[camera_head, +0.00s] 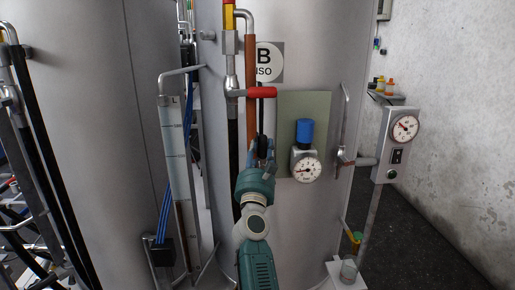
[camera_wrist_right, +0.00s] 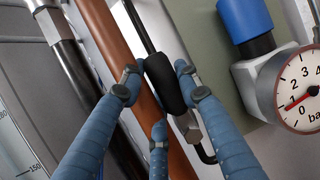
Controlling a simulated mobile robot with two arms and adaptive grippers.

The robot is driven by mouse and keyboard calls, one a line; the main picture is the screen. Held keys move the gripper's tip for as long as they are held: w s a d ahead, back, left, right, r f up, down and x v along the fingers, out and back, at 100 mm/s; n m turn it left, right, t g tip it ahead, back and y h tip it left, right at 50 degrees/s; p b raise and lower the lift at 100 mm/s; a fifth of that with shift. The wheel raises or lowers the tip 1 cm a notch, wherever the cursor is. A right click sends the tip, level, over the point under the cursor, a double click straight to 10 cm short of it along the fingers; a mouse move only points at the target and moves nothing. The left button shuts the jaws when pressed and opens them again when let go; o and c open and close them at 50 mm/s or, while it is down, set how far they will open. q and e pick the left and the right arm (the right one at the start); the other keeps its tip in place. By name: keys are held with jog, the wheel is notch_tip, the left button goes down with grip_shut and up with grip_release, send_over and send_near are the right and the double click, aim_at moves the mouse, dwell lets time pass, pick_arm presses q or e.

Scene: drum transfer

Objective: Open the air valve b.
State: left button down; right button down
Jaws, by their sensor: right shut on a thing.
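A black handle (camera_wrist_right: 165,82) hangs on a thin black rod in front of the tank, beside a copper-brown pipe (camera_head: 251,110). My right gripper (camera_head: 263,150) is shut on this handle; its blue fingers (camera_wrist_right: 158,95) stand around it in the wrist view. A blue knob (camera_head: 305,132) sits on a valve with a round gauge (camera_head: 306,169), right of the gripper and apart from it. The gauge (camera_wrist_right: 302,90) shows a red needle near the low end. My left gripper is not in view.
A red lever (camera_head: 262,92) sticks out above my right gripper. A grey box with a gauge (camera_head: 404,128) and a switch stands on the right. Pipes and blue cables (camera_head: 164,212) run on the left. The dark floor (camera_head: 425,220) at right is clear.

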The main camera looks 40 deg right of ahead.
jog(key=shift+d, duration=0.1)
dwell(0.3)
jog(key=c, duration=1.2)
grip_release()
jog(key=shift+s, duration=0.1)
notch_tip(320, 180, up, 10)
jog(key=shift+f, duration=0.1)
